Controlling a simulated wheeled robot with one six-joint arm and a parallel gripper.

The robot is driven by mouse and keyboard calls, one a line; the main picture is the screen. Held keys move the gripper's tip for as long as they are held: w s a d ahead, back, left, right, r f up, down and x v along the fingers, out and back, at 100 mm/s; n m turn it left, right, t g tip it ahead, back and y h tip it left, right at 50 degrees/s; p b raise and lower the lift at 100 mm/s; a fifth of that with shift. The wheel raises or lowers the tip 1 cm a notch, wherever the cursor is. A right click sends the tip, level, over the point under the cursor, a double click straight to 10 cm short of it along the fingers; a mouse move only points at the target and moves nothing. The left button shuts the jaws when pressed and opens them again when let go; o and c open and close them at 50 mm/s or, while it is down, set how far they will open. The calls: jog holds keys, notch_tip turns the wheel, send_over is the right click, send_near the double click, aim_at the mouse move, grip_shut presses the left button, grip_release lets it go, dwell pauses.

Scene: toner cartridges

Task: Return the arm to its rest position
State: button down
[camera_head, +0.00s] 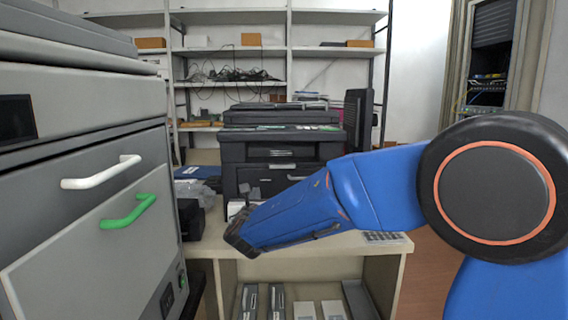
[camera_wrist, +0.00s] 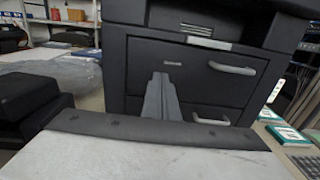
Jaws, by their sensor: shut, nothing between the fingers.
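My blue arm (camera_head: 385,185) reaches from the right across the front of a desk (camera_head: 330,244) in the head view, with its elbow bent. My gripper (camera_head: 249,192) shows small and grey beyond the arm's dark end, in front of the black printer (camera_head: 270,150). In the wrist view the gripper's grey fingers (camera_wrist: 160,88) are together, with nothing between them. Behind them is the printer's drawer front (camera_wrist: 195,72) with light handles. The fingers appear apart from the printer, but the exact gap is hard to tell.
A large grey machine (camera_head: 85,150) with white and green handles stands close on the left. Boxes (camera_head: 305,310) lie on the shelf under the desk. A black device (camera_wrist: 28,105) and green-white boxes (camera_wrist: 285,134) flank the printer. Shelving (camera_head: 235,50) stands behind.

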jog(key=shift+s, duration=0.2)
jog(key=shift+d, duration=0.1)
jog(key=s+d+f+m+g+h, duration=0.1)
jog(key=s+d+m+g+h, duration=0.2)
jog(key=s+d+m, duration=0.7)
jog(key=s+d+m+g+h, duration=0.1)
jog(key=d+m+g+h, duration=0.25)
jog(key=d, duration=1.35)
jog(key=s+d+f+m+g, duration=0.5)
jog(key=s+d+m, duration=0.4)
jog(key=s, duration=0.5)
jog(key=s+a+f+m+g+y, duration=0.1)
jog(key=s+f+m, duration=0.4)
jog(key=s, duration=0.5)
jog(key=s+a+f+m+y, duration=0.3)
jog(key=s+m+y, duration=0.3)
jog(key=s, duration=0.5)
jog(key=shift+s+f+m+g, duration=0.2)
jog(key=shift+f+m+g, duration=0.15)
jog(key=shift+f+m, duration=0.6)
